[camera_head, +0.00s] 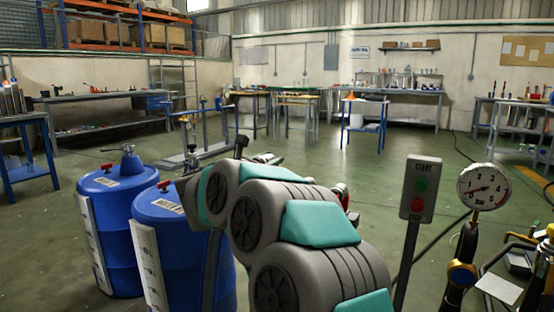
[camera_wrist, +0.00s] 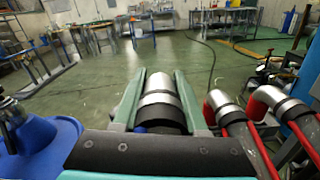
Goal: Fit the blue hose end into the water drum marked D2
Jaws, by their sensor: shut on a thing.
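My gripper (camera_wrist: 160,74), with two teal fingers, is shut on a silver and black cylindrical hose end (camera_wrist: 157,97) in the wrist view. In the head view, my arm largely hides the gripper and the held piece. Two blue drums stand at the lower left: a farther one (camera_head: 122,235) with a blue-grey fitting (camera_head: 131,158) on top, and a nearer one (camera_head: 190,250) partly behind my arm. Their markings are too small to read, so I cannot tell which is D2. A blue drum top (camera_wrist: 45,140) shows left of my gripper.
Two red hoses with metal ends (camera_wrist: 223,103) are right of my gripper. A START button post (camera_head: 420,188) and a pressure gauge (camera_head: 485,188) stand at the right. A dark cable lies on the floor. The green floor (camera_head: 330,165) ahead is mostly clear; workbenches line the walls.

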